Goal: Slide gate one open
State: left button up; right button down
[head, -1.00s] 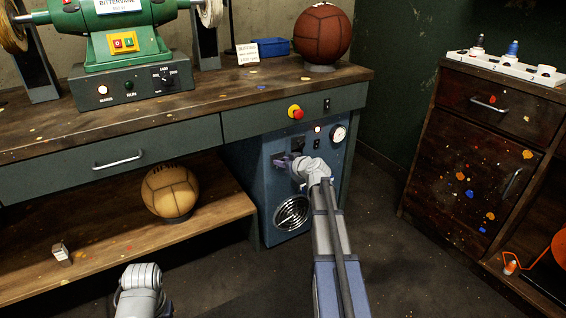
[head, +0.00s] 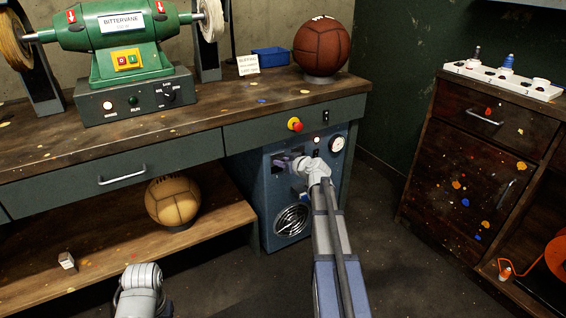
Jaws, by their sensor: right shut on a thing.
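The blue cabinet (head: 268,228) under the right end of the workbench has a dark panel on its upper front, where my right gripper (head: 283,162) is. Its purple-grey fingers point left against this area and are shut on a small part there, taken to be the handle of gate one. The fingers and wrist cover that part, so its shape and how far the gate stands open cannot be told. My left gripper is out of view; only a grey joint of my left arm shows at the bottom.
A tan ball (head: 172,202) lies on the low shelf. A brown ball (head: 322,46) stands on the bench. The floor to the right is clear.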

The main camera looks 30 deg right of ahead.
jog(key=c, duration=1)
grip_release()
jog(key=shift+r, duration=0.15)
jog(key=shift+o, duration=0.8)
jog(key=shift+r, duration=0.1)
jog(key=shift+o, duration=1.2)
jog(key=p+v, duration=0.3)
jog(key=v, duration=0.4)
jog(key=shift+s, duration=0.45)
